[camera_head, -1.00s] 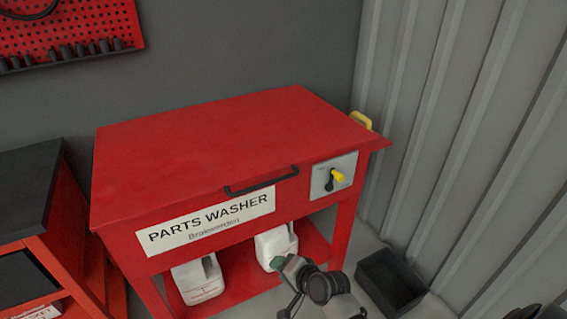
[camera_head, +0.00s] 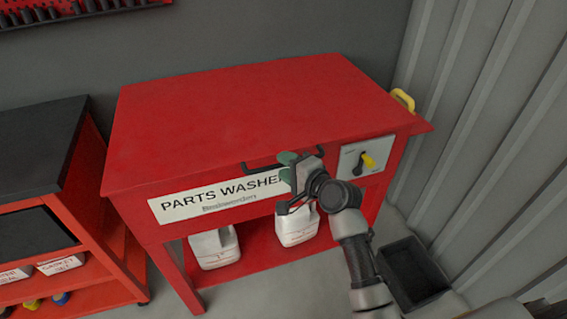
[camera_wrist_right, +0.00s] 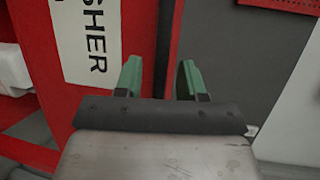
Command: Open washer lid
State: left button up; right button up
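The red parts washer (camera_head: 140,180) stands against the wall with its flat red lid (camera_head: 235,105) closed. A black bar handle (camera_head: 258,168) runs along the lid's front edge, partly hidden behind my right gripper. My right gripper (camera_head: 289,168) is in front of the handle, near the right end of the white label (camera_head: 215,198). The left gripper does not show.
A yellow-knobbed switch panel (camera_head: 362,158) is on the washer's front right. White jugs (camera_head: 214,247) stand on its lower shelf. A black bin (camera_head: 412,273) sits on the floor at right. A red cabinet with a black top (camera_head: 38,150) stands at left.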

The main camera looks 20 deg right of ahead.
jog(key=shift+w+a+f, duration=0.1)
jog(key=shift+w+a, duration=0.2)
jog(key=shift+w, duration=0.3)
grip_shut()
